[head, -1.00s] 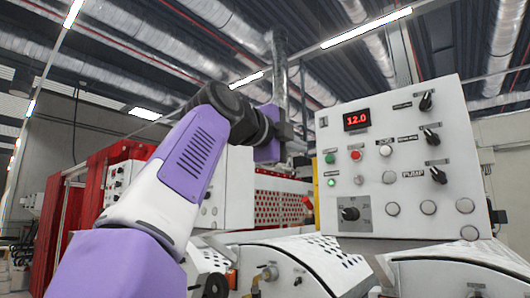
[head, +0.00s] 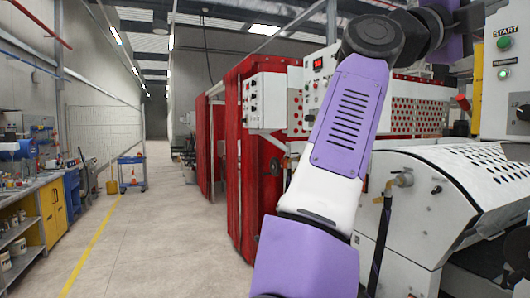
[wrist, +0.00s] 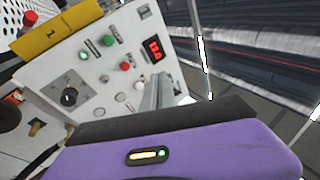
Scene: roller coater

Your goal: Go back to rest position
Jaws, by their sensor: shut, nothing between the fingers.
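My purple and white arm rises through the middle of the head view and bends right at the top. My gripper is not clearly visible there. In the wrist view, my gripper (wrist: 160,92) shows as grey fingers above the purple wrist housing. They are shut and empty, in front of a white control panel (wrist: 84,116). That panel has a red display (wrist: 154,50), green and red buttons and a black knob (wrist: 69,97). I cannot tell the distance from the fingers to the panel.
A white coating machine (head: 415,205) stands close on the right, with a panel bearing a START button (head: 504,43) at the edge. Red curtains (head: 245,165) stand behind. A clear aisle (head: 160,215) runs left, past a workbench (head: 40,185) and a blue cart (head: 131,172).

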